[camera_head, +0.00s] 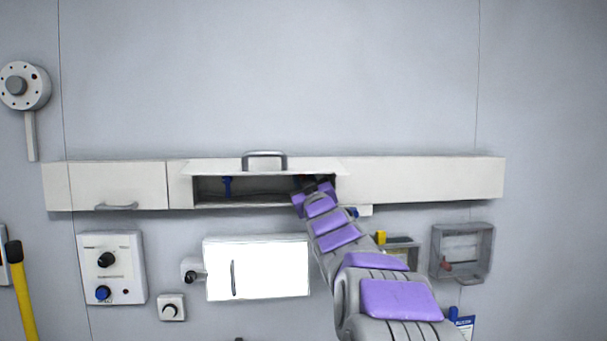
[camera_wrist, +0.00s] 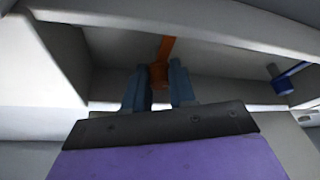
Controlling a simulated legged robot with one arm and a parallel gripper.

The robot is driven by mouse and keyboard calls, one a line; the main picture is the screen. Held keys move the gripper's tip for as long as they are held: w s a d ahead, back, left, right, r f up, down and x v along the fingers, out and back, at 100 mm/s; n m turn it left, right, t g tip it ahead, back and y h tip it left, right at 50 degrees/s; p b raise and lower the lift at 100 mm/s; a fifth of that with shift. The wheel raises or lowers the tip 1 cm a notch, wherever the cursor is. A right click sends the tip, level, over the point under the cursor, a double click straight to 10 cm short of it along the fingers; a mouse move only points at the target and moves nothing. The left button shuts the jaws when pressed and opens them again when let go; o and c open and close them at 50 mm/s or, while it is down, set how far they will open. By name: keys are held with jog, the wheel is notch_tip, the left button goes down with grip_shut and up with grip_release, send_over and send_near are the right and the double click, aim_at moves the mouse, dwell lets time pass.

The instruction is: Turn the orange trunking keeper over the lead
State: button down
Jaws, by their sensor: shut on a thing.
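The orange trunking keeper (camera_wrist: 160,72) shows in the wrist view inside the open trunking section, a narrow bar ending in a knob. My gripper (camera_wrist: 161,88) is shut on its knob, one blue-grey finger on each side. In the head view my gripper (camera_head: 318,188) reaches into the right end of the trunking opening (camera_head: 262,200), and my arm hides most of the keeper there. I cannot make out the lead in either view.
A blue keeper (camera_head: 227,186) hangs at the opening's left; it is also in the wrist view (camera_wrist: 283,80). The raised lid (camera_head: 225,166) with a handle is above. Below are a bright white box (camera_head: 262,268), a knob panel (camera_head: 112,268) and a grey box (camera_head: 462,252).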

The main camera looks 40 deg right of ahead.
jog(key=n+y+p, duration=0.1)
jog(key=n+p, duration=0.1)
jog(key=n+y+p, duration=0.1)
jog(key=n+p, duration=0.1)
jog(key=n, duration=0.1)
jog(key=shift+y, duration=0.3)
jog(key=shift+f+n, duration=0.1)
jog(key=shift+n, duration=0.4)
jog(key=shift+w+f+p, duration=0.1)
jog(key=shift+f+p, duration=0.2)
jog(key=c, duration=1.1)
grip_release()
jog(key=shift+d, duration=0.1)
jog(key=shift+o, duration=0.9)
jog(key=shift+d+r, duration=0.15)
jog(key=shift+d, duration=0.1)
jog(key=shift+a+r, duration=0.15)
jog(key=shift+s, duration=0.2)
